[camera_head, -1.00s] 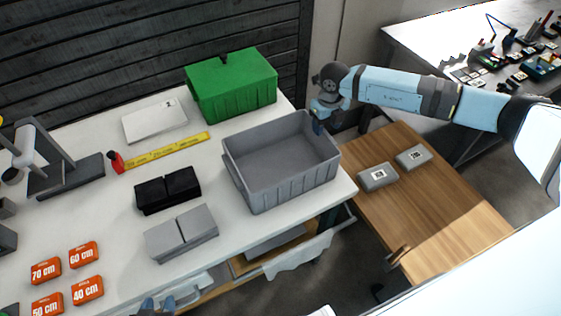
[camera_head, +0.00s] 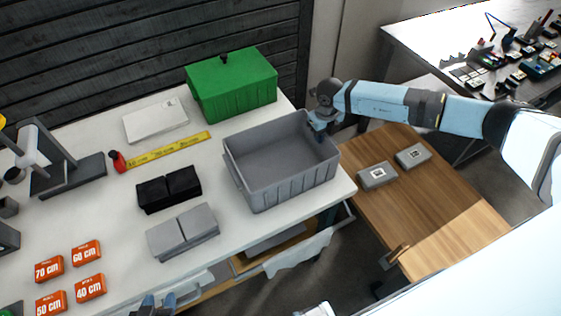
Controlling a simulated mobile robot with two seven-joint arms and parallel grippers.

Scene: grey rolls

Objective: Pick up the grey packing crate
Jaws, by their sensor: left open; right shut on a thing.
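The grey packing crate (camera_head: 290,192) stands upright and empty on the white table, near its right end. My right gripper (camera_head: 317,136) is at the crate's right wall, by the far right corner, and is shut on its rim. The fingertips are partly hidden by the gripper and the wall. My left gripper (camera_head: 157,304) is open at the bottom edge of the view, in front of the table and well away from the crate. It is partly cut off.
A green crate (camera_head: 234,92) stands behind the grey crate. Black boxes (camera_head: 168,189), grey boxes (camera_head: 183,231) and a yellow ruler (camera_head: 168,148) lie to its left. Orange cards (camera_head: 87,252) lie at the near left. A wooden table (camera_head: 440,215) with two small grey boxes is at right.

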